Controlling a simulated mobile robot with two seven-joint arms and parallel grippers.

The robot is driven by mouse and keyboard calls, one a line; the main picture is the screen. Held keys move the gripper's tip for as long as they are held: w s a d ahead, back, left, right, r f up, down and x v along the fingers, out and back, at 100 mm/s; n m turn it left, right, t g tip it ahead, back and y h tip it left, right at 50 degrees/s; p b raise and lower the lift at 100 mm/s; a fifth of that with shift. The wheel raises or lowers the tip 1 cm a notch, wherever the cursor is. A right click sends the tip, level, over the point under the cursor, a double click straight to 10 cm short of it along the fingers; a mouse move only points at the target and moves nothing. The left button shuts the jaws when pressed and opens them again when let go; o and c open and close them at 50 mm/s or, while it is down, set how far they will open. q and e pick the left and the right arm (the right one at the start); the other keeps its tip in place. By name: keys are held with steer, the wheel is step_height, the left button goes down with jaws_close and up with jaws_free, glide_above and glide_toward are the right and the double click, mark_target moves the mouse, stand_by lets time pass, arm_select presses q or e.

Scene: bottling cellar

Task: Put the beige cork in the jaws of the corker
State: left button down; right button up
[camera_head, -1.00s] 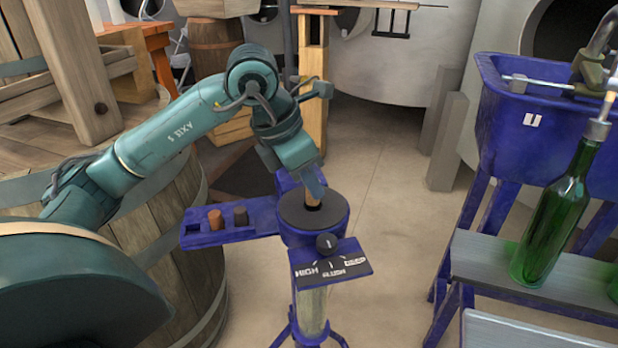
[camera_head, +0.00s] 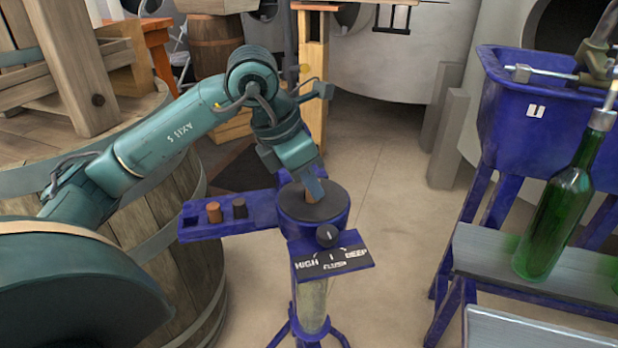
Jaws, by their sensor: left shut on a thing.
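The blue corker stands in the middle, with a round dark jaw plate (camera_head: 322,208) on top and a dial panel (camera_head: 330,262) in front. My left gripper (camera_head: 312,192) points down over the plate's centre and is shut on the beige cork (camera_head: 310,197). Only a small part of the cork shows under the fingers, and I cannot tell how deep it sits in the jaws. A blue cork tray (camera_head: 190,232) reaches left from the corker. It holds a brown cork (camera_head: 214,212) and a dark cork (camera_head: 240,208); its leftmost slot is empty. My right gripper is not in view.
A green bottle (camera_head: 556,222) stands on a grey bench (camera_head: 480,255) at the right, under a blue filler trough (camera_head: 510,110). A large wooden barrel (camera_head: 165,262) stands close at the left. Open floor (camera_head: 390,200) lies between the corker and the bench.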

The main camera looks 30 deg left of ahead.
arm_select(q)
steer(key=shift+f, duration=0.2)
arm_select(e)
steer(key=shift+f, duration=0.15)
arm_select(q)
steer(key=c, duration=1.3)
jaws_free()
steer(key=shift+o, duration=0.2)
steer(key=p+v, duration=0.3)
steer(key=v, duration=1)
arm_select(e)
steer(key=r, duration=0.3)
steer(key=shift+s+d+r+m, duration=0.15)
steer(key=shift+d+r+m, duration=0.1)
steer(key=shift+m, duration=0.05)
arm_select(q)
steer(key=shift+r, duration=0.1)
